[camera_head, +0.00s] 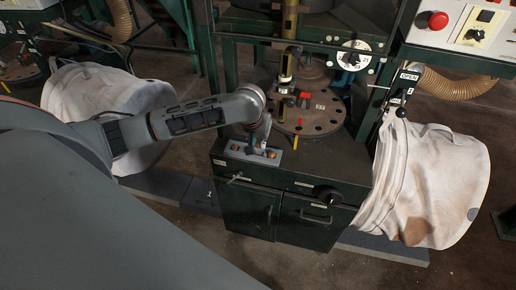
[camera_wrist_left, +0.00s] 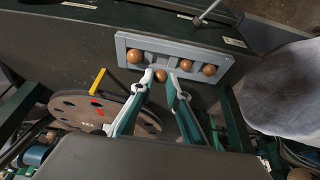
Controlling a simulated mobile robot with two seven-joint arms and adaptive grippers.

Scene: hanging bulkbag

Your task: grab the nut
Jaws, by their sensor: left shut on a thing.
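Several round brown nuts sit at a small grey tray (camera_head: 232,154) on the front of the dark cabinet top. The tray also shows in the left wrist view (camera_wrist_left: 122,44), with one nut (camera_wrist_left: 135,56) to the left of my fingers and two nuts (camera_wrist_left: 209,69) to the right. My left gripper (camera_head: 256,149) reaches down to the tray. In the left wrist view my left gripper (camera_wrist_left: 161,76) is shut on a nut (camera_wrist_left: 160,76) between its fingertips. The nut is at the tray's near edge; whether it still touches the tray is unclear. My right gripper is not in view.
A round disc with holes (camera_head: 318,124) lies just behind the tray, with a yellow piece and a red piece on it. White bulk bags hang left (camera_head: 92,98) and right (camera_head: 440,190) of the cabinet (camera_head: 248,207). A control panel is at upper right.

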